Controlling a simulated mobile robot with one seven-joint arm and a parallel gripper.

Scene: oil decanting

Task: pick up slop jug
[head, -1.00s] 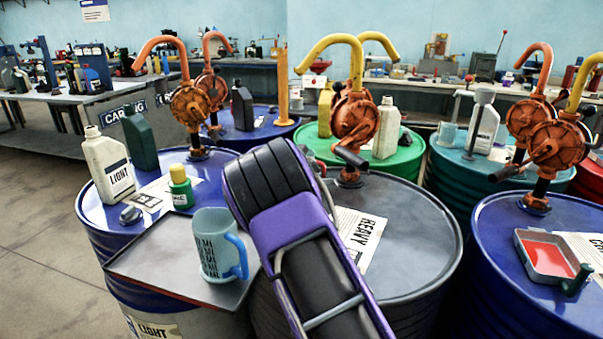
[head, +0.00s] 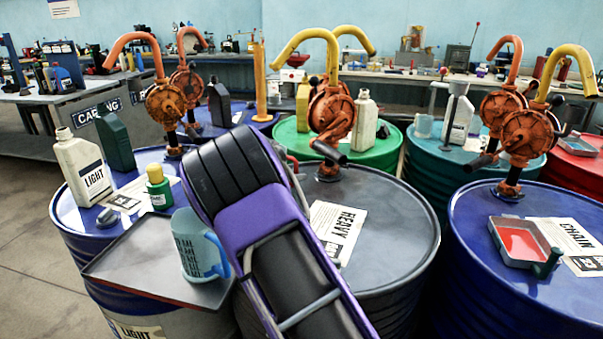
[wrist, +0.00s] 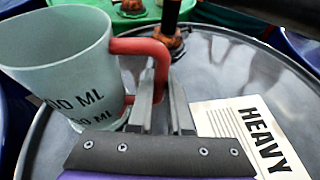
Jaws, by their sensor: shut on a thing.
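The slop jug, which I take to be the pale jug with a red handle, fills the left of the wrist view (wrist: 60,70). My gripper (wrist: 160,95) is shut on its red handle. The jug looks close to upright over the grey HEAVY drum (head: 385,240); whether it touches the top is unclear. In the head view my purple and black arm hides nearly all of it; only a bit of red handle (head: 292,161) shows.
The LIGHT bottle (head: 82,172), a dark green bottle (head: 115,142) and a small green bottle (head: 158,188) stand on the left blue drum. An orange pump (head: 328,118) rises behind my arm. A HEAVY sheet (head: 335,230) lies on the grey drum. A red-filled tray (head: 523,243) is at right.

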